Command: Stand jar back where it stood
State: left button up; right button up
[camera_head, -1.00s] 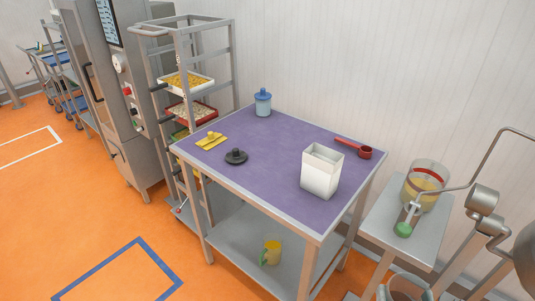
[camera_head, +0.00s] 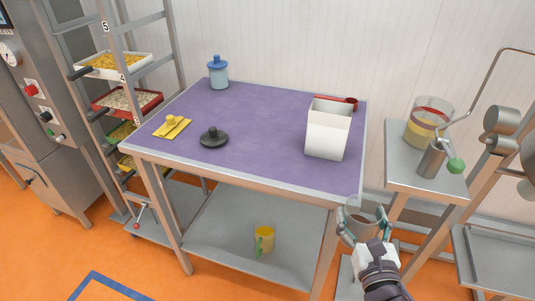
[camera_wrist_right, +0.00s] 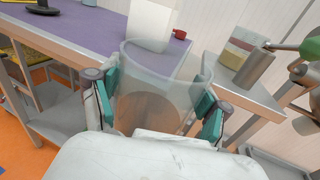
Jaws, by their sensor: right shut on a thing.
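My right gripper (camera_head: 366,222) is shut on a clear jar (camera_head: 362,226) with a brownish lower part, in front of the worktable's right front corner. In the right wrist view the jar (camera_wrist_right: 155,95) sits between both teal fingers (camera_wrist_right: 158,98), roughly upright, its open rim up. Its base is hidden by my gripper. The purple-topped worktable (camera_head: 265,130) carries a white open container (camera_head: 327,132) at its right and a blue-lidded jar (camera_head: 218,73) at the back left. My left gripper is not in view.
A black lid (camera_head: 213,138), yellow piece (camera_head: 171,126) and red scoop (camera_head: 350,102) lie on the worktable. Its middle is clear. A side table (camera_head: 400,168) at right holds a layered clear vessel (camera_head: 429,122). A yellow mug (camera_head: 264,238) is on the lower shelf.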

jog(key=shift+a+r, duration=0.15)
jog(key=shift+r, duration=0.1)
